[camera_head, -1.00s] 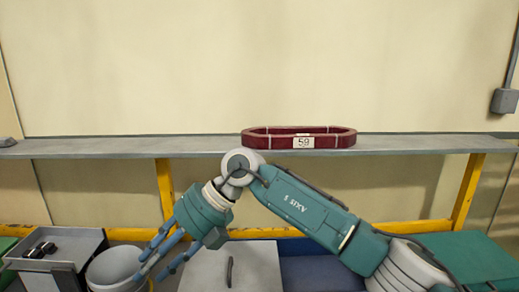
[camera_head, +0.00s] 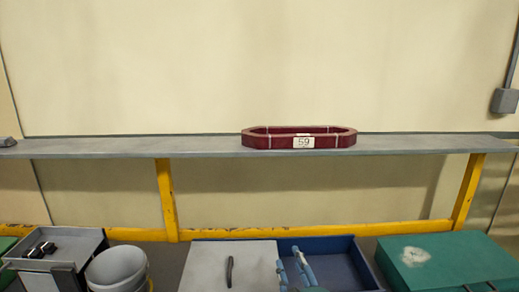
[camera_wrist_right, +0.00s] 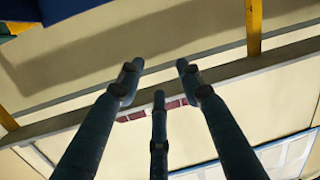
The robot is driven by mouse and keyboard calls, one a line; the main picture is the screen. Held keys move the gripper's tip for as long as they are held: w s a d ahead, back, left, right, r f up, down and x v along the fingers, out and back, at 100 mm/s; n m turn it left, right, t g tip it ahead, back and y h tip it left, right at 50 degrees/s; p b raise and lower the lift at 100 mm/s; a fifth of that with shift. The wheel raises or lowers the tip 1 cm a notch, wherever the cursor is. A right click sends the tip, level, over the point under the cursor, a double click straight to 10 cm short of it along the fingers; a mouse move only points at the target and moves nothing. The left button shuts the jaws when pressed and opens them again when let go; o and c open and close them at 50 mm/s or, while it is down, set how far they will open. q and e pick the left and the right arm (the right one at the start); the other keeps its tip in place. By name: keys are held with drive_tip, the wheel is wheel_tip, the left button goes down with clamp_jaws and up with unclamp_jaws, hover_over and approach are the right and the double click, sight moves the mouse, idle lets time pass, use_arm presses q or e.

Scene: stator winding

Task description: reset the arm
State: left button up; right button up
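My right gripper (camera_head: 290,263) is at the bottom of the head view, in front of the blue bin, with only its fingers showing. In the right wrist view its three fingers (camera_wrist_right: 158,78) are spread apart with nothing between them. My left gripper is not in view. A dark red coil ring (camera_head: 325,142) with a white label "59" lies on the grey shelf (camera_head: 430,144), well away from the gripper. In the wrist view a small reddish part of the coil (camera_wrist_right: 140,114) shows behind the fingers.
Below the shelf are yellow frame bars (camera_head: 167,200). Along the bottom are a grey tray (camera_head: 85,245) with small black parts, a white bucket (camera_head: 117,268), a light lid with handle (camera_head: 255,262), a blue bin (camera_head: 345,245) and a green box (camera_head: 450,262). The shelf beside the coil is clear.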

drive_tip(key=s+d+f+m+g+h, duration=0.2)
drive_tip(key=s+d+f+g, duration=0.5)
drive_tip(key=s+f, duration=0.65)
drive_tip(key=s+d+f+g, duration=0.3)
drive_tip(key=s+f, duration=0.2)
drive_tip(key=s, duration=0.5)
drive_tip(key=s+d+f+g, duration=0.25)
drive_tip(key=s+f, duration=0.25)
drive_tip(key=s, duration=0.5)
wheel_tip(320, 180, down, 32)
drive_tip(key=s+f+g+b, duration=0.1)
drive_tip(key=s+g+b, duration=0.1)
drive_tip(key=b, duration=0.4)
drive_tip(key=s+d+f+g+b, duration=0.1)
drive_tip(key=s+f+b, duration=0.3)
drive_tip(key=s+f, duration=1.2)
wheel_tip(320, 180, down, 3)
drive_tip(key=shift+s+d+f, duration=0.1)
drive_tip(key=shift+s+d, duration=0.25)
drive_tip(key=shift+d, duration=0.5)
